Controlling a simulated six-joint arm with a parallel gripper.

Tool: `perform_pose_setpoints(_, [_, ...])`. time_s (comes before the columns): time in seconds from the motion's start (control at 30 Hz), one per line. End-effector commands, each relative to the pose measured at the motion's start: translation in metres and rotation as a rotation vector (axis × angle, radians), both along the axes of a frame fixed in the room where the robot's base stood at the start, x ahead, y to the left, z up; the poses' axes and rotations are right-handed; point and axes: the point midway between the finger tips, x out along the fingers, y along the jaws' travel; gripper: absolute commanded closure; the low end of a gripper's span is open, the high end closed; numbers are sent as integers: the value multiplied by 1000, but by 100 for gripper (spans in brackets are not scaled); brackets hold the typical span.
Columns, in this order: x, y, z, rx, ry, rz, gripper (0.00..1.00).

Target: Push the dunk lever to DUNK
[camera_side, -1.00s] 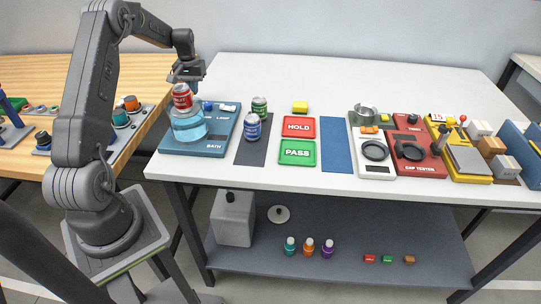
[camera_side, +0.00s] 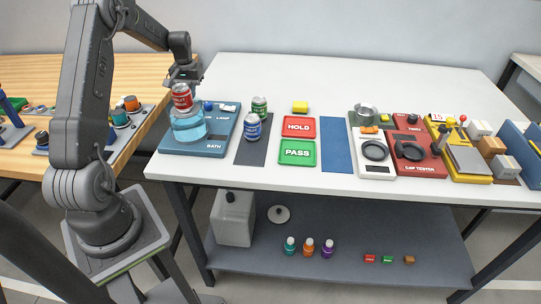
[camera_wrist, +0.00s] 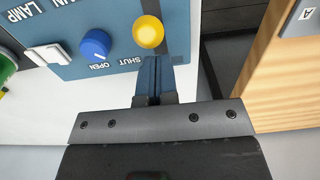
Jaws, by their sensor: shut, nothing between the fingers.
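The blue bath station (camera_side: 226,128) stands at the left end of the white table, with a clear tank (camera_side: 188,124) on it. A red can (camera_side: 182,96) sits at the top of the tank. In the wrist view, a yellow ball knob (camera_wrist: 148,32), which looks like the lever's knob, stands beside a dark slot in the blue panel (camera_wrist: 110,58). My gripper (camera_wrist: 153,62) is shut and empty, its blue fingertips just below the knob in the picture. I cannot tell whether they touch. In the side view, my gripper (camera_side: 186,80) is behind the can, its fingertips hidden.
A blue OPEN/SHUT dial (camera_wrist: 95,44) and a white rocker switch (camera_wrist: 48,55) are close to the knob. Green (camera_side: 259,106) and blue (camera_side: 252,127) cans stand right of the bath. HOLD (camera_side: 299,126) and PASS (camera_side: 297,152) pads lie further right. The table's back is clear.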

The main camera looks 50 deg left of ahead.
Motion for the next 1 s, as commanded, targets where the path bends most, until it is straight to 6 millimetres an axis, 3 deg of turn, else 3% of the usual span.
perform_pose_setpoints(0.47, [6, 6, 1, 1, -1, 0, 100])
perform_pose_setpoints(1.0, [6, 7, 42, 2, -2, 0, 100])
